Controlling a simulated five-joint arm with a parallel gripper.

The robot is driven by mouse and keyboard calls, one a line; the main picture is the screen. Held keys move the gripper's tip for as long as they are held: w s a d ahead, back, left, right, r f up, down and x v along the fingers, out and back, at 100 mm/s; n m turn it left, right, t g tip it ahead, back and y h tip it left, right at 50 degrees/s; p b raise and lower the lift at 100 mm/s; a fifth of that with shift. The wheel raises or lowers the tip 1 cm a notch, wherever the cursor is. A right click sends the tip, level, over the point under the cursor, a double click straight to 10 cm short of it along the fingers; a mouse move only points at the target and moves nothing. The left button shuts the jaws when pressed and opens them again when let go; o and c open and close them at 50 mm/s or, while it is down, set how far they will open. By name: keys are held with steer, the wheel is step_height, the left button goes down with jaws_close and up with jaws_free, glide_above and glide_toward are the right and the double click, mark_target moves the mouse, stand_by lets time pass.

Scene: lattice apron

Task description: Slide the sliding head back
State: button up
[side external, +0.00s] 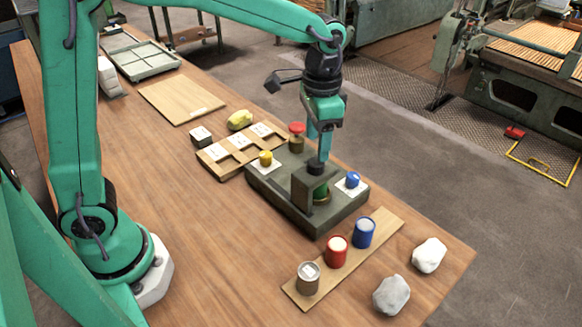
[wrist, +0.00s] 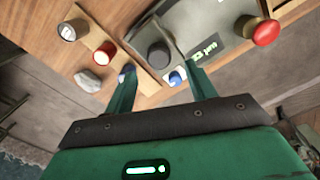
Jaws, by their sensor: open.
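The sliding head (side external: 303,190) is a dark grey-green upright block on a heavy grey base (side external: 335,222). A black round knob (side external: 316,168) tops it; the knob also shows in the wrist view (wrist: 159,55). My gripper (side external: 318,150) is open just above the head, pointing down. In the wrist view, its green fingers (wrist: 160,75) are spread, with the knob beyond the tips and roughly between them. Nothing is held. I cannot tell whether a finger touches the knob. Part of a green piece (side external: 321,192) shows behind the head's front wall.
A red-topped post (side external: 297,129) stands at the base's back. Yellow (side external: 265,158) and blue (side external: 352,179) pieces sit on white pads at its sides. A board (side external: 376,231) with grey, red and blue jars lies in front. Stones (side external: 391,295) lie near the corner. Open tabletop is at left.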

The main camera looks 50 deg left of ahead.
mark_target(316, 161)
steer(key=shift+f, duration=2.4)
